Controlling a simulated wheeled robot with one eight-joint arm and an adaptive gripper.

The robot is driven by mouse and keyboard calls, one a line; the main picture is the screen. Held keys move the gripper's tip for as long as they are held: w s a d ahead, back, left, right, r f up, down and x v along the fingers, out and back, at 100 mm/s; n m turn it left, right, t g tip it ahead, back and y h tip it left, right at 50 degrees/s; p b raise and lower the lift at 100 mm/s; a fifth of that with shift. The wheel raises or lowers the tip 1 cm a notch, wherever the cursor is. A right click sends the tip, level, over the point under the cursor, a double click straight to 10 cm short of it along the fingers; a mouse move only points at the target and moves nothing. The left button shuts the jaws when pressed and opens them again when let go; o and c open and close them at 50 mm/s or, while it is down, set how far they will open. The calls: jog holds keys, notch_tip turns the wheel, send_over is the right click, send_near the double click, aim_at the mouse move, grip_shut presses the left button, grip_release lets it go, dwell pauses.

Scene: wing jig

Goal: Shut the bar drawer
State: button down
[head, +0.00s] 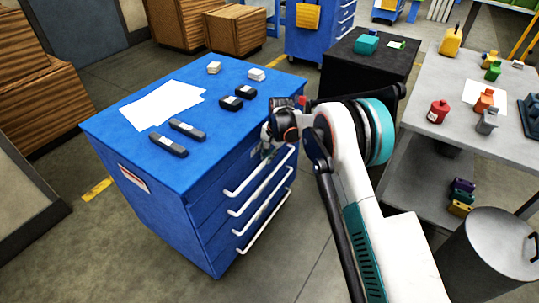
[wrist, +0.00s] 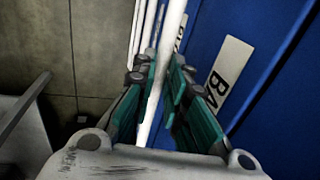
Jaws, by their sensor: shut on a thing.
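The blue drawer cabinet (head: 150,195) stands left of my arm, with several drawers and long white bar handles on its right-hand front. My gripper (head: 267,138) is at the far upper part of this front, beside the top handle (head: 262,172). In the wrist view my gripper (wrist: 163,85) has its green fingers on both sides of a white handle (wrist: 153,108) and is shut on it. A white label (wrist: 226,68) starting with "BA" shows on the blue drawer front beside the handle. The fingertips are partly hidden in the head view, and how far out the drawer stands is unclear.
Paper sheets (head: 162,102), black blocks (head: 168,144) and small pale blocks (head: 256,74) lie on the cabinet top. A grey table (head: 465,125) with coloured parts and a metal bin (head: 490,250) stand right. Floor is clear before the drawers.

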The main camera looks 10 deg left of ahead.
jog(key=shift+w+a+r, duration=0.1)
jog(key=shift+a, duration=0.1)
jog(key=c, duration=1.6)
grip_release()
jog(key=shift+a, duration=0.15)
notch_tip(320, 180, up, 12)
jog(key=d, duration=0.2)
jog(key=shift+s+d, duration=0.2)
jog(key=shift+s, duration=0.2)
